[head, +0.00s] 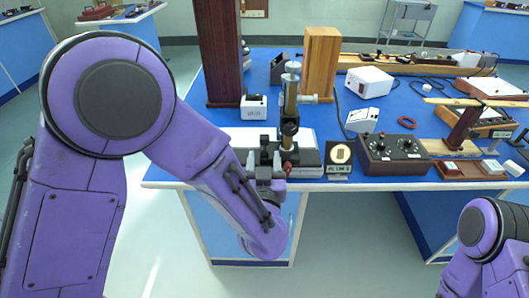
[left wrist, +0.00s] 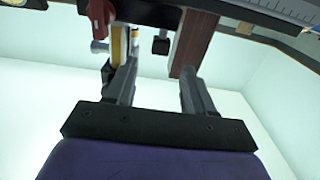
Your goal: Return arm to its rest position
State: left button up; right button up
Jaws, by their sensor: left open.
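My left arm (head: 200,145), purple with dark joints, reaches in from the left over the front edge of the bench. My left gripper (head: 266,165) is at that edge, just in front of an upright brass and black instrument (head: 290,110) on a dark base. In the left wrist view the two fingers (left wrist: 157,75) stand apart with nothing between them. I cannot tell whether a finger touches the instrument. Part of my right arm (head: 490,245) shows at the lower right; its gripper is out of view.
The blue bench (head: 225,118) holds a tall dark wooden block (head: 218,50), a lighter block (head: 320,62), a sign-bearing lamp piece (head: 340,158), a black control box (head: 393,155) and white boxes (head: 369,80). The floor (head: 160,230) before the bench is clear.

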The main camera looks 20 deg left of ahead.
pick_arm(q)
jog(key=shift+f, duration=0.1)
dwell(0.3)
jog(key=s+a+f+n+g+h, duration=0.1)
jog(key=s+a+f+g, duration=0.25)
jog(key=s+f, duration=0.45)
jog(key=s+a+f+g, duration=0.3)
jog(key=a+f, duration=0.2)
jog(key=f, duration=0.6)
jog(key=s+a+f+n+g+h, duration=0.1)
jog(key=s+a+f+g, duration=0.4)
jog(key=f, duration=0.5)
jog(key=s+a+f+g, duration=0.1)
jog(key=s+f, duration=0.1)
jog(key=s, duration=0.4)
jog(key=s+a+f+n+g, duration=0.1)
jog(key=s+f, duration=0.1)
jog(key=s, duration=0.5)
jog(key=shift+s+a+f+n+g, duration=0.2)
jog(key=shift+a+f+n+g, duration=0.1)
jog(key=shift+a+g, duration=0.05)
